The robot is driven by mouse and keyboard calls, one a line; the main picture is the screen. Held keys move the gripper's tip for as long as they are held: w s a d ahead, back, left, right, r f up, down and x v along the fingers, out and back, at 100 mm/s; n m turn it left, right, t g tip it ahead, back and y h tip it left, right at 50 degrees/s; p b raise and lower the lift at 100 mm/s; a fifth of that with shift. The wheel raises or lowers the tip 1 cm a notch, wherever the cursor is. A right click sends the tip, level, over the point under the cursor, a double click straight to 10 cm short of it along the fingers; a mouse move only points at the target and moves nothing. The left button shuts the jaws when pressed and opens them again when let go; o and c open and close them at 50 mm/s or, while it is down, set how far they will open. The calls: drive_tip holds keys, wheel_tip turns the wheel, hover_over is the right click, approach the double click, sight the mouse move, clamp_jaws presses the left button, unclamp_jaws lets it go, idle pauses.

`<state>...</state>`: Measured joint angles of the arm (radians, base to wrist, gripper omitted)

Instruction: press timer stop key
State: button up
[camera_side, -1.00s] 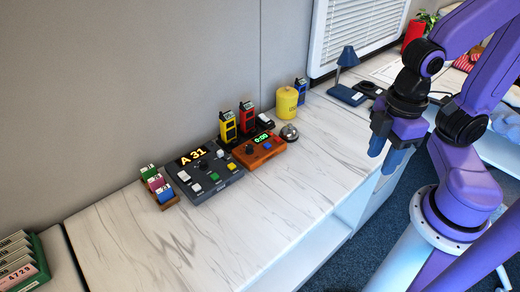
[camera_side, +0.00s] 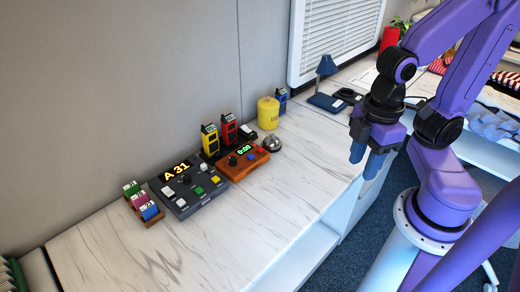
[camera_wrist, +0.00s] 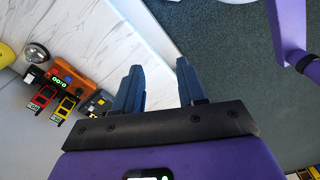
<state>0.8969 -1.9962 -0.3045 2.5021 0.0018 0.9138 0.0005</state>
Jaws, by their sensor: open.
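The orange timer box (camera_side: 243,163) stands on the marble-patterned counter, with a green display (camera_side: 244,149) reading 0:00, a dark knob and a blue key (camera_side: 251,156). I cannot read which key is marked stop. My gripper (camera_side: 367,163) is open and empty, with blue fingers pointing down. It is to the right of the timer, near the counter's front edge, and apart from it. In the wrist view my gripper (camera_wrist: 158,85) is over the counter edge and floor.
A dark console (camera_side: 188,190) reading A 31 is left of the timer. A silver bell (camera_side: 272,144) and a yellow canister (camera_side: 268,113) are close on its right. Yellow (camera_side: 210,142) and red (camera_side: 229,130) handsets stand behind. The counter in front (camera_side: 270,205) is clear.

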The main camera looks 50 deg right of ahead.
clamp_jaws()
idle(1.5)
